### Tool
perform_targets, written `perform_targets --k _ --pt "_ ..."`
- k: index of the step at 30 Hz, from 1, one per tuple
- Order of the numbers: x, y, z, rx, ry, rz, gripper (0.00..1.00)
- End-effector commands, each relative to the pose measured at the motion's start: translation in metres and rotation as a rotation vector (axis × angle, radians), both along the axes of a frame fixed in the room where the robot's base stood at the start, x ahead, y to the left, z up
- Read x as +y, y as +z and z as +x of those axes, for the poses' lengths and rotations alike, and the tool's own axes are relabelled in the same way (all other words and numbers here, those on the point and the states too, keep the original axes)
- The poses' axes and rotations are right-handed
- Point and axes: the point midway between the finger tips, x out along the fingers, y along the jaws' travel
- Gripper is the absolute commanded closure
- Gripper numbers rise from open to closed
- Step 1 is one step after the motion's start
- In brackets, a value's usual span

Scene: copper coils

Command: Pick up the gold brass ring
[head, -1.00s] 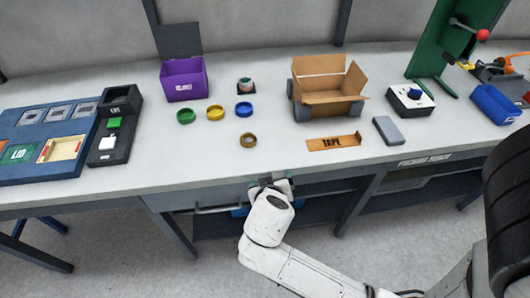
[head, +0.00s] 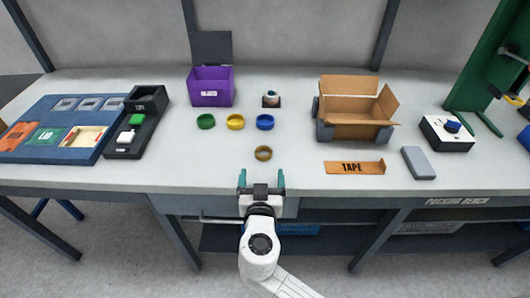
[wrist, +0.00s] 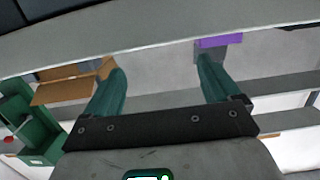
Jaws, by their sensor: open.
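The gold brass ring (head: 263,153) lies flat on the bench top near its front edge, in the head view. It looks brownish gold and is apart from the brighter yellow ring (head: 235,121) behind it. My gripper (head: 262,178) is open and empty at the bench's front edge, just in front of the brass ring, with its teal fingers pointing toward the bench. In the wrist view the two teal fingers (wrist: 163,85) are spread with nothing between them. The brass ring cannot be made out in the wrist view.
A green ring (head: 205,121) and a blue ring (head: 265,121) flank the yellow one. Behind are a purple bin (head: 211,88) and a small dark stand (head: 271,99). To the right are an open cardboard box (head: 350,110) and a TAPE strip (head: 354,168). The bench around the brass ring is clear.

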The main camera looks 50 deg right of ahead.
Motion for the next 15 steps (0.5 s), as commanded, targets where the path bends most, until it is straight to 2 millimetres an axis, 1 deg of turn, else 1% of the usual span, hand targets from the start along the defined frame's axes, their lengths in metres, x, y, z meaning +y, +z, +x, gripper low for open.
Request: perform_targets --k 3,6,11,15 --pt "-0.016 -0.001 0.011 0.002 -0.005 0.001 0.11" --pt "-0.026 -0.003 0.019 0.002 -0.004 0.001 0.11" --pt "-0.034 -0.006 0.025 0.002 -0.003 0.002 0.11" --pt "-0.046 -0.008 0.034 0.004 -0.004 0.002 0.11"
